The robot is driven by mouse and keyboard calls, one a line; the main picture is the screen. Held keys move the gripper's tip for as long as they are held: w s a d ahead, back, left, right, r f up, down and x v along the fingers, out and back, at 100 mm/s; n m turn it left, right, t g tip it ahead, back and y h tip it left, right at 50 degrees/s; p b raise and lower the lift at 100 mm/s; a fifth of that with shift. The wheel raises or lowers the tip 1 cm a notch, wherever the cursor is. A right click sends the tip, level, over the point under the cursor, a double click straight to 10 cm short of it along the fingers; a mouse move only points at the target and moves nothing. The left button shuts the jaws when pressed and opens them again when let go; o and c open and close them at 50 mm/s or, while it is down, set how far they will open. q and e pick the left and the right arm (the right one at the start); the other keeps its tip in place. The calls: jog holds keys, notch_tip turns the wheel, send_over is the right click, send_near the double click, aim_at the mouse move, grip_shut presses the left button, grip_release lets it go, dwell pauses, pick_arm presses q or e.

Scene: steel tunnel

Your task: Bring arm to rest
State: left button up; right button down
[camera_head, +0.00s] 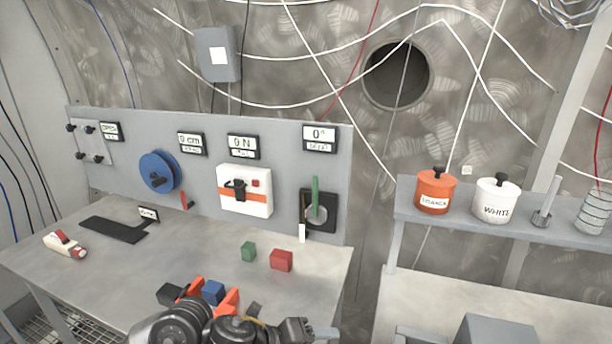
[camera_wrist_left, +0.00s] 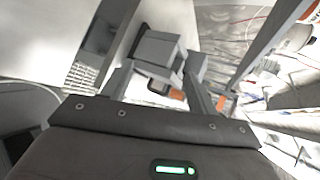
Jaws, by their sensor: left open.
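My left gripper (camera_head: 212,297) is low in the middle of the head view, with two orange fingers spread apart. A blue cube (camera_head: 213,291) shows between the fingers; I cannot tell whether they touch it. A black block (camera_head: 170,294) lies just left of the fingers. The left wrist view shows the gripper's dark body, grey fingers and small orange parts. A grey box-like shape (camera_wrist_left: 160,50) shows past the fingers there. My right gripper is not in view.
A green cube (camera_head: 248,251) and a red cube (camera_head: 281,260) lie on the grey table (camera_head: 60,240). An instrument panel (camera_head: 280,135) stands along its back. The right shelf (camera_head: 450,222) holds an orange jar (camera_head: 436,192) and a white jar (camera_head: 496,202). The table's front left is clear.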

pick_arm(q)
jog(key=s+a+f+n+t+y, duration=0.2)
jog(key=s+a+f+n+y, duration=0.15)
jog(key=a+n, duration=0.55)
jog(key=s+a+f+n+t+y, duration=0.25)
jog(key=a+f+n, duration=0.25)
jog(key=n, duration=0.8)
jog(key=s+a+f+n+g+y, duration=0.2)
jog(key=s+a+f+n+g, duration=0.15)
jog(key=s+a+n, duration=0.35)
jog(key=s+a+f+n+g+y, duration=0.2)
jog(key=s+a+f, duration=0.25)
jog(key=s, duration=0.45)
notch_tip(320, 180, down, 30)
jog(key=s+g+b, duration=0.2)
jog(key=b, duration=0.3)
jog(key=s+a+f+b, duration=0.2)
jog(key=s+f, duration=0.6)
jog(key=f, duration=0.3)
jog(key=s+a+f+g+b, duration=0.1)
jog(key=s+a+f+b, duration=0.1)
jog(key=s+f, duration=0.6)
notch_tip(320, 180, down, 3)
jog(key=shift+s+r+b, duration=0.1)
jog(key=shift+s+b, duration=0.2)
jog(key=shift+b, duration=0.2)
